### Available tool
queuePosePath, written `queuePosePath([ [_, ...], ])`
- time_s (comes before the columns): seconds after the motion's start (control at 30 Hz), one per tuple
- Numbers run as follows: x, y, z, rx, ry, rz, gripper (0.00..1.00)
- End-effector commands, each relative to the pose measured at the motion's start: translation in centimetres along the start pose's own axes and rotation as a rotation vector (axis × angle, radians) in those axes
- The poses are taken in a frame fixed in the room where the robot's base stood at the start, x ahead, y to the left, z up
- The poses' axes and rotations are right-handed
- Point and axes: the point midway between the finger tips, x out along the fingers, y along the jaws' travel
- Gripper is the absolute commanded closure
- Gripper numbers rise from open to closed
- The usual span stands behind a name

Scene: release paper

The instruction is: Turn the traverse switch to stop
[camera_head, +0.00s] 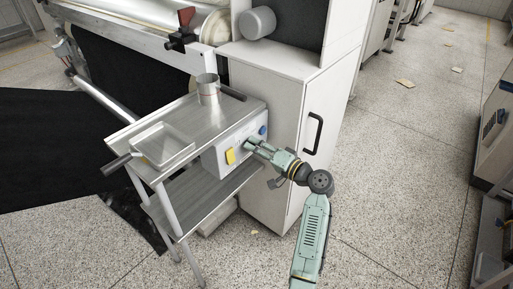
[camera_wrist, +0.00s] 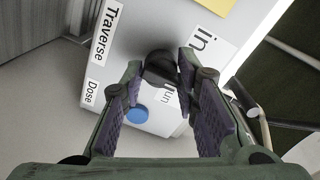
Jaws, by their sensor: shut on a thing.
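The control panel (camera_head: 215,160) is a white box on the front of the metal cart. The black traverse switch knob (camera_wrist: 160,66) sits on the panel's white face near the "Traverse" label (camera_wrist: 104,35) in the wrist view. My gripper (camera_wrist: 161,72) has its purple-padded fingers on either side of the knob and is shut on it. In the head view my gripper (camera_head: 250,146) reaches the panel from the right and hides the knob. A partly covered label reading "un" lies beside the fingers. The knob's exact pointing direction cannot be told.
A white cabinet (camera_head: 278,160) with a black handle stands close behind. Floor at right is open.

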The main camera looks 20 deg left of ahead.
Motion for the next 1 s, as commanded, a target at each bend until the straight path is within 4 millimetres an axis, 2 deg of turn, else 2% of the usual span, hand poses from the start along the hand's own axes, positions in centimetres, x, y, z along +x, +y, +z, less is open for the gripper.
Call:
queuePosePath([
  [0.17,0.1,-0.2,0.0,-0.002,-0.002,-0.003,1.00],
  [0.2,0.1,-0.2,0.0,-0.003,-0.002,-0.003,0.71],
  [0.47,0.1,-0.1,0.0,-0.002,0.000,-0.002,0.53],
  [0.8,-0.2,0.0,0.0,-0.002,0.001,0.000,0.53],
  [0.87,-0.7,0.0,-0.1,-0.001,0.003,0.000,0.53],
  [1.0,-3.0,0.0,-0.1,-0.002,0.005,0.001,0.53],
])
